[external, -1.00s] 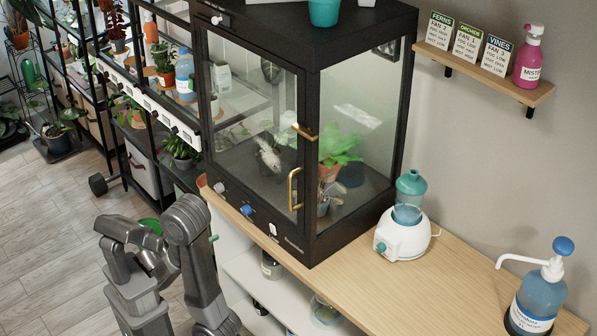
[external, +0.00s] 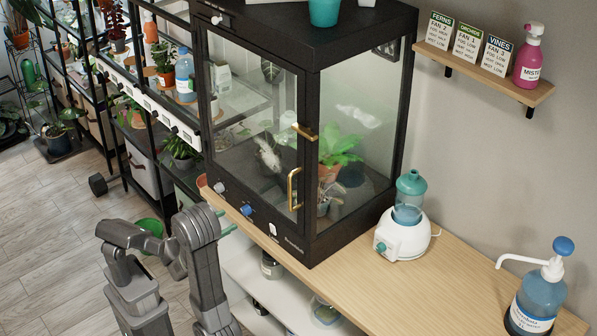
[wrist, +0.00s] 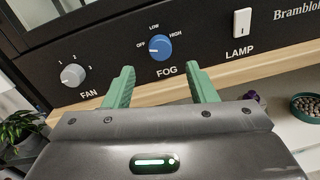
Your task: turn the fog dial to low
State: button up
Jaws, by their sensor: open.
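The blue fog dial (wrist: 159,47) is on the black front panel of the glass cabinet, with OFF, LOW and HIGH printed around it. Its pale mark seems to face left, toward OFF, but it is small. The dial also shows in the external view (external: 247,210), low on the cabinet front. My gripper (wrist: 161,72) is open, its green fingers spread apart below the dial and to either side of it. Nothing is between the fingers, and they appear apart from the dial. In the external view the green fingertips are partly hidden by my arm.
A grey fan dial (wrist: 73,75) is left of the fog dial, and a white lamp switch (wrist: 242,22) is right. The wooden bench edge (wrist: 225,82) runs below the panel. A white humidifier (external: 403,236) stands on the bench. Note cards (external: 467,42) stand on the wall shelf.

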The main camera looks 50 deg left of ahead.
aim_at(243, 212)
jog(key=shift+w+d+b, duration=0.15)
jog(key=shift+w+b, duration=0.6)
jog(key=shift+w, duration=2.35)
jog(key=c, duration=1)
jog(key=shift+o, duration=0.2)
